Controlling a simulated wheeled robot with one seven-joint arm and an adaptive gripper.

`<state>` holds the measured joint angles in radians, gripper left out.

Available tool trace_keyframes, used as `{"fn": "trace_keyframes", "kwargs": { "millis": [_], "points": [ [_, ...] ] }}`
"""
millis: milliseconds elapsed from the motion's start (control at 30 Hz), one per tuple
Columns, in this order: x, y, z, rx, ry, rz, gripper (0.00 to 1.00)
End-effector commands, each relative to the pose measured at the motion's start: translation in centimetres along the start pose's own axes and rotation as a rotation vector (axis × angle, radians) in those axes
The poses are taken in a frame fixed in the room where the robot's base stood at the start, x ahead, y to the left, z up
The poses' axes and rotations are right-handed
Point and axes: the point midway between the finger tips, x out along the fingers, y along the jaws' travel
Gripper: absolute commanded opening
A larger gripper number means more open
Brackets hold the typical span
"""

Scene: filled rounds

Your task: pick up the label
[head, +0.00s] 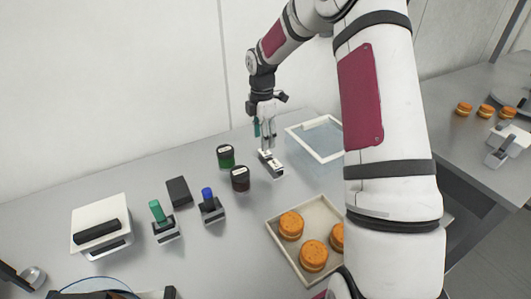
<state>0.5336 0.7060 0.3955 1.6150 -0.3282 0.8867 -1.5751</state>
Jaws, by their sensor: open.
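My gripper (267,136) is open, pointing down at the back of the counter. Just below its fingertips is a small white and dark piece (271,163) lying on the counter; it may be the label, but it is too small to tell. I cannot tell whether the fingers touch it. A teal patch shows at the left side of the gripper, and I cannot tell what it belongs to. Left of the piece stand a green jar (225,156) and a dark red jar (240,178), each with a pale mark on its dark lid.
A clear bin with a white rim (308,129) stands right of the gripper. A tray (284,255) of orange filled rounds (291,225) is in front. A green-handled tool (163,222), a blue-handled tool (210,206), a black block (179,191) and a white device (101,222) stand left.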

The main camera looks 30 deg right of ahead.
Motion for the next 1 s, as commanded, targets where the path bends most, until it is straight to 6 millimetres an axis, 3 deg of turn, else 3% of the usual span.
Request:
{"fn": "trace_keyframes", "kwargs": {
  "millis": [400,1000],
  "points": [
    [4.8,0.2,0.1,0.000,0.000,-0.001,0.52],
    [5.2,0.3,0.1,0.000,0.000,-0.001,0.52]
  ]
}}
